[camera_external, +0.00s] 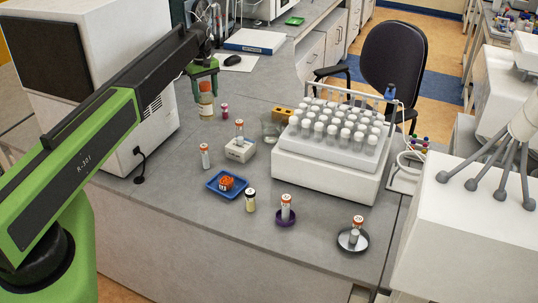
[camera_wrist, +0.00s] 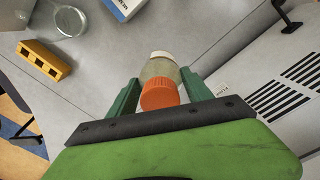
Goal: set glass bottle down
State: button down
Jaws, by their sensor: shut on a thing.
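The glass bottle (camera_external: 206,106) has an orange cap and a pale yellowish body. It hangs upright below my gripper (camera_external: 205,82) over the grey bench, in the upper left part of the external view. I cannot tell whether its base touches the bench. In the wrist view the bottle (camera_wrist: 159,70) sits between the two green fingers of my gripper (camera_wrist: 160,88), with its orange cap towards the camera. My gripper is shut on the bottle.
A small pink-red vial (camera_external: 224,110) stands just right of the bottle. A white block (camera_external: 240,150) holding a vial, a clear beaker (camera_external: 270,128) and a large vial rack (camera_external: 330,165) stand further right. A blue tray (camera_external: 212,184) lies nearer. The white machine (camera_external: 110,60) is left.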

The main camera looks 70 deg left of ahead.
jog(key=s+d+r+m+p, duration=0.15)
jog(key=s+d, duration=0.45)
jog(key=d, duration=1)
jog(key=s+d+m, duration=0.3)
jog(key=s+d, duration=0.2)
jog(key=d, duration=1.1)
jog(key=s+a+f+b, duration=0.4)
jog(key=a+f+b, duration=0.7)
jog(key=shift+s+f+b, duration=0.3)
jog(key=shift+c, duration=2.2)
grip_release()
jog(key=shift+d, duration=0.1)
